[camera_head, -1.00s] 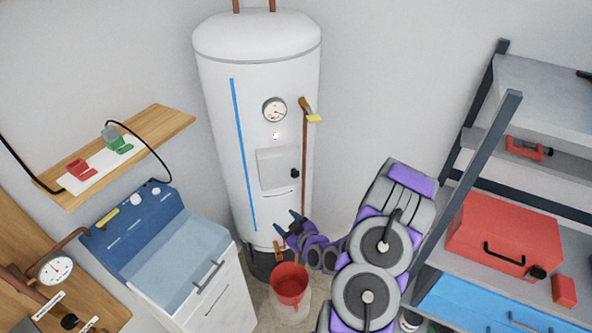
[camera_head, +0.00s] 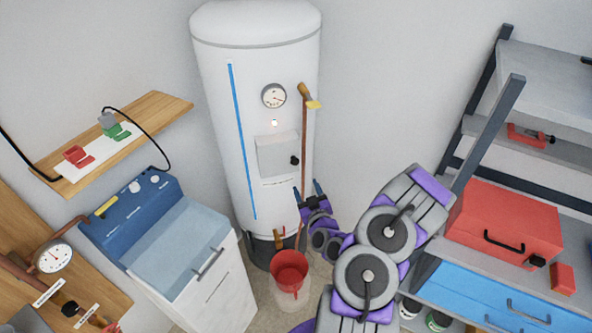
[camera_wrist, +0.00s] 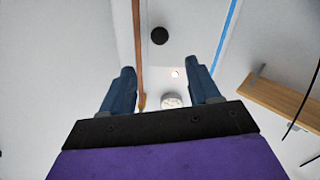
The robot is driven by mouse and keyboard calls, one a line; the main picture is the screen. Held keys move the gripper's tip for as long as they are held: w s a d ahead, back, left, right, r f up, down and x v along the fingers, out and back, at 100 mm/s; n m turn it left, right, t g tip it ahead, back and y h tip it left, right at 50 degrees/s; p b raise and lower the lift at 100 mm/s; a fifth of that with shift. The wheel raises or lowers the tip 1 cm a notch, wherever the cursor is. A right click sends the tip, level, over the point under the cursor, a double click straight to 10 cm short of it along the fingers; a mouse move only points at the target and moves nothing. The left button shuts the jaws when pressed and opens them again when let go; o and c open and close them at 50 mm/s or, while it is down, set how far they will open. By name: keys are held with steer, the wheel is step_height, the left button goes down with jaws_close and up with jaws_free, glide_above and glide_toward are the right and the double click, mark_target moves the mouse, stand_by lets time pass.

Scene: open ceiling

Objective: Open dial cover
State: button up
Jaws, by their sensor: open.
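The dial cover (camera_head: 273,157) is a pale square panel on the front of the white water heater (camera_head: 240,125), and it looks shut. A black knob (camera_head: 294,160) sits at its right edge. The knob also shows in the wrist view (camera_wrist: 159,35), near the top middle, between the directions of my two fingers. My gripper (camera_head: 309,191) is open and empty, below and right of the cover, with its fingers pointing up. In the wrist view both blue fingers (camera_wrist: 162,75) stand apart with nothing between them. Whether they touch the heater is unclear.
A copper pipe (camera_head: 304,145) with a yellow-handled valve runs beside the cover. A round gauge (camera_head: 274,96) and small light are above it. A red bucket (camera_head: 289,270) stands below. A blue-and-white washer (camera_head: 195,245) is left; a shelf rack (camera_head: 495,115) with a red toolbox is right.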

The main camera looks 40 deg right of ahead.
mark_target(296, 163)
steer(key=shift+b+x, duration=4.25)
steer(key=shift+x, duration=2.1)
steer(key=shift+c, duration=0.2)
jaws_close()
